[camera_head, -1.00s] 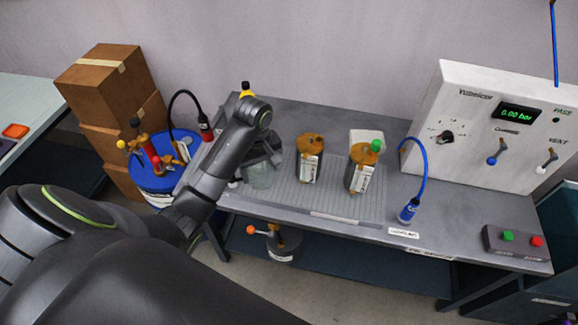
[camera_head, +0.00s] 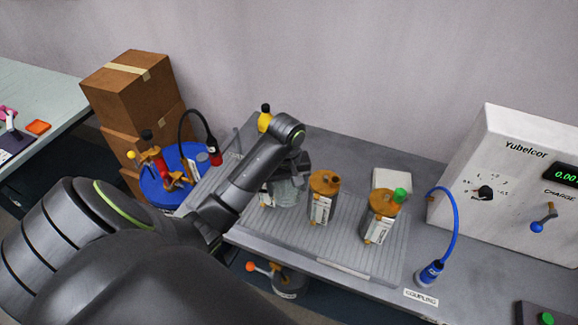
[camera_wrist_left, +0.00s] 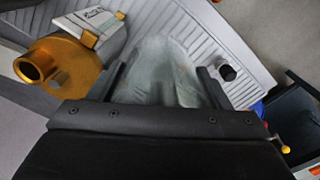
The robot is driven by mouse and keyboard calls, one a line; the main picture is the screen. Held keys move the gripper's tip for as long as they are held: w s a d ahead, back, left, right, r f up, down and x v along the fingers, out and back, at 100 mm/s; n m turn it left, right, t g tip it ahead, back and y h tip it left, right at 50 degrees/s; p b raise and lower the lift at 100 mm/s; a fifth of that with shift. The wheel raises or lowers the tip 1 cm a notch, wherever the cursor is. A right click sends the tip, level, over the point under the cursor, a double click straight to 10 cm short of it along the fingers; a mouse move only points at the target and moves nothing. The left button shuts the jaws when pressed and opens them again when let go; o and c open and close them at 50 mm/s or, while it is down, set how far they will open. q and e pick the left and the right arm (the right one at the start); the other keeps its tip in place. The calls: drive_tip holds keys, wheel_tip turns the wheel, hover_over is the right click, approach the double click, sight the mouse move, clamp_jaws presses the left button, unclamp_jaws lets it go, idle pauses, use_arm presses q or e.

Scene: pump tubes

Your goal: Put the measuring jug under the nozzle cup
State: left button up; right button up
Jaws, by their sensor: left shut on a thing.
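The measuring jug (camera_head: 287,193) is clear and greenish, at the left end of the ribbed mat on the bench. My left gripper (camera_head: 283,178) is shut on it. In the left wrist view the jug (camera_wrist_left: 165,65) sits between the two dark fingers; I cannot tell whether its base touches the mat. A black hose with a red end (camera_head: 213,152) arches by the blue drum at the left, apart from the jug. I cannot tell for sure whether this end is the nozzle cup. My right gripper is not in view.
Two brass-topped canisters, one plain (camera_head: 323,198) and one with a green knob (camera_head: 380,216), stand right of the jug. One brass top (camera_wrist_left: 75,65) is close in the wrist view. A blue drum (camera_head: 165,195) stands left. A blue hose (camera_head: 452,225) rises near the bench front.

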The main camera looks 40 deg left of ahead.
use_arm(q)
drive_tip(key=f+p, duration=0.1)
drive_tip(key=f, duration=1.2)
drive_tip(key=shift+w+f+p, duration=0.1)
drive_tip(key=shift+w+p, duration=0.1)
drive_tip(key=shift+p, duration=0.1)
drive_tip(key=shift+f, duration=0.2)
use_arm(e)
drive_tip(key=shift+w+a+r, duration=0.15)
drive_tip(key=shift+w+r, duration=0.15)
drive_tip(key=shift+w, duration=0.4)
use_arm(q)
drive_tip(key=shift+f, duration=0.1)
drive_tip(key=o, duration=0.7)
